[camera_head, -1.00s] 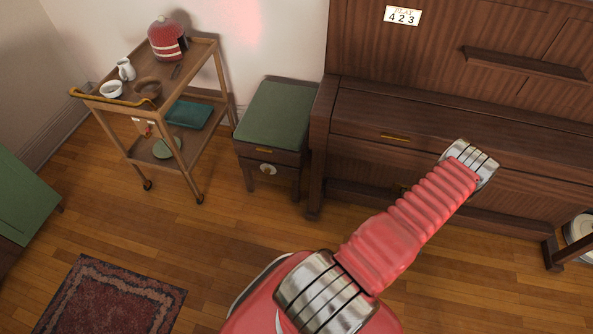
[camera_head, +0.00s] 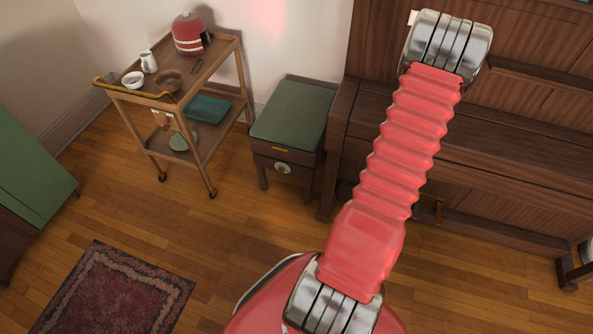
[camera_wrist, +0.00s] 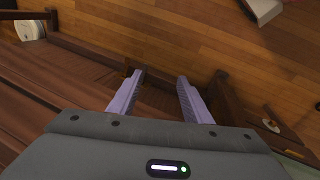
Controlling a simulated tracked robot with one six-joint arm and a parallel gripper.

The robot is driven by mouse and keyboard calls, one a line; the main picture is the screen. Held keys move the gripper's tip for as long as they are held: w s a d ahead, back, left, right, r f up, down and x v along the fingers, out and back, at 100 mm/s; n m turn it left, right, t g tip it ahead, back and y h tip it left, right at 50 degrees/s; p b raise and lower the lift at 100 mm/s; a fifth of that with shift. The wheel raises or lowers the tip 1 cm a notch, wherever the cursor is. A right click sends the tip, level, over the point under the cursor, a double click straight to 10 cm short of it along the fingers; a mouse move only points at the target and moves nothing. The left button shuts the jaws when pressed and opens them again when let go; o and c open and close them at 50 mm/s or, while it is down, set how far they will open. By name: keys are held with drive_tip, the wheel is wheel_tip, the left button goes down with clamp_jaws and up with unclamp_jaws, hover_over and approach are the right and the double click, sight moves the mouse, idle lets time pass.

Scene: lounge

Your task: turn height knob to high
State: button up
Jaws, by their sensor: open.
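The height knob (camera_head: 283,168) is a pale round dial on the dark wooden front of a stool (camera_head: 294,114) with a green cushion. The knob shows small at the right edge of the wrist view (camera_wrist: 271,126). Which way it is set is too small to tell. My gripper (camera_wrist: 160,76) shows in the wrist view with its two pale purple fingers apart and nothing between them. It is over the piano side, apart from the knob, which lies to its right. The gripper is out of the head view, where only my red arm shows.
A dark wooden piano (camera_head: 500,147) stands just right of the stool. A wooden trolley (camera_head: 222,119) with a red pot (camera_head: 188,36) and crockery stands to the left. A patterned rug (camera_head: 117,295) lies in front. The wooden floor before the stool is clear.

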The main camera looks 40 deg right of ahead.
drive_tip(key=w+a+r+n+t, duration=0.1)
drive_tip(key=w+a+r+n, duration=0.1)
drive_tip(key=w+a+r, duration=0.75)
drive_tip(key=w+a+r+n, duration=0.1)
drive_tip(key=w+a+r, duration=0.5)
drive_tip(key=a+r, duration=0.6)
drive_tip(key=a+r+n+t, duration=0.2)
drive_tip(key=a+r, duration=0.4)
drive_tip(key=a, duration=0.5)
drive_tip(key=w+a+r+n+t+y, duration=0.1)
drive_tip(key=a+r+n+t, duration=0.1)
drive_tip(key=a+r, duration=0.4)
drive_tip(key=a+r+n+t+y, duration=0.1)
drive_tip(key=a+r, duration=0.5)
drive_tip(key=a, duration=0.9)
drive_tip(key=n+t, duration=0.1)
drive_tip(key=n, duration=0.1)
drive_tip(key=shift+w+a+n+t, duration=0.3)
drive_tip(key=shift+w+a+n, duration=0.05)
drive_tip(key=shift+w+n, duration=0.05)
drive_tip(key=shift+c, duration=0.4)
